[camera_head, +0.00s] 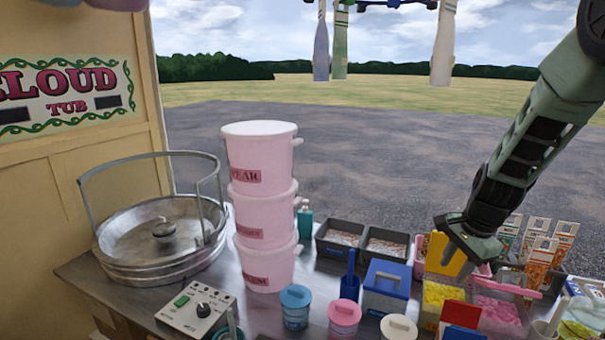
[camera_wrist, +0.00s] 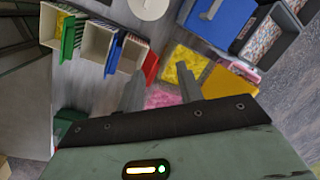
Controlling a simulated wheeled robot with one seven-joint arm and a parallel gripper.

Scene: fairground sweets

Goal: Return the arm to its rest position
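My gripper (camera_head: 484,266) hangs at the lower end of my arm, on the right in the head view, over the sweet bins. In the wrist view its two fingers (camera_wrist: 160,72) stand apart with no object between them. Pink sweets (camera_head: 498,310) in a bin lie below it; they show behind the fingers in the wrist view (camera_wrist: 162,97). Yellow sweets (camera_head: 443,296) lie in the bin to the left. My arm slants down from the upper right corner. A pink bar-like piece shows near the fingertips in the head view; I cannot tell whether they touch.
Three stacked pink tubs (camera_head: 262,208) and a metal candyfloss pan (camera_head: 160,255) stand left. A blue box (camera_head: 387,287), dark trays (camera_head: 340,240) and small lidded jars (camera_head: 295,307) crowd the counter. Striped packets (camera_head: 540,262) stand right.

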